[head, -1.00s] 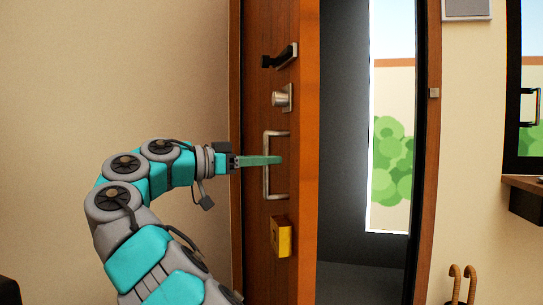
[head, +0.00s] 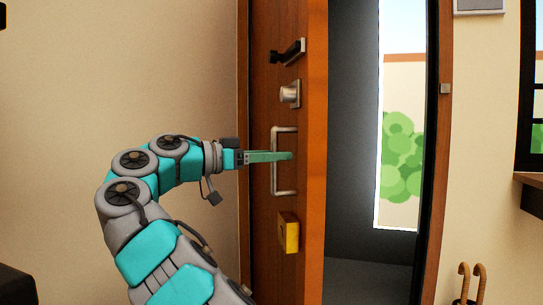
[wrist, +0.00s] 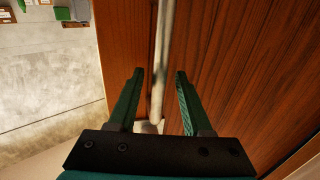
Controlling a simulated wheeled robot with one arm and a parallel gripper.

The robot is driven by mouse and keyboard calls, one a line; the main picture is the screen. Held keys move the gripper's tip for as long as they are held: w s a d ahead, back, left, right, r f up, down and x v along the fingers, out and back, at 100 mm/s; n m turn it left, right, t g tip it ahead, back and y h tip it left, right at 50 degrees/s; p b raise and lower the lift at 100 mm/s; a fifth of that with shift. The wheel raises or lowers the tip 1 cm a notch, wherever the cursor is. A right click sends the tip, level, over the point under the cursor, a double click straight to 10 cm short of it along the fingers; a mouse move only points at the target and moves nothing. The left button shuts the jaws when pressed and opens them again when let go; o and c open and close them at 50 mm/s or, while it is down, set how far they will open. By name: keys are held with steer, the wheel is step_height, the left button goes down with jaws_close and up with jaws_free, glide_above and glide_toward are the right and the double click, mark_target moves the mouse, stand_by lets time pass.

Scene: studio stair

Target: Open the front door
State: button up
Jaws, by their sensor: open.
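The front door (head: 312,200) is wooden and stands ajar, with a gap to its right in the head view. It carries a black lever (head: 289,52), a round lock knob (head: 289,94), a metal pull handle (head: 284,192) and a yellow box (head: 289,234) below. My gripper (head: 289,156) is at the pull handle's middle height. In the wrist view my gripper (wrist: 159,75) is open, with the handle bar (wrist: 161,60) between its two fingers. No clear contact of the fingers with the bar shows.
Behind the door is a dark space with a bright opening showing green bushes (head: 401,165). A plain wall (head: 120,80) fills the left.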

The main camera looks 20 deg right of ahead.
steer(key=shift+a, duration=0.1)
steer(key=a+p, duration=0.5)
steer(key=a, duration=0.2)
steer(key=shift+s+a+p, duration=0.2)
steer(key=shift+a+p, duration=0.1)
steer(key=shift+p, duration=0.05)
steer(key=shift+c, duration=0.2)
stand_by(0.4)
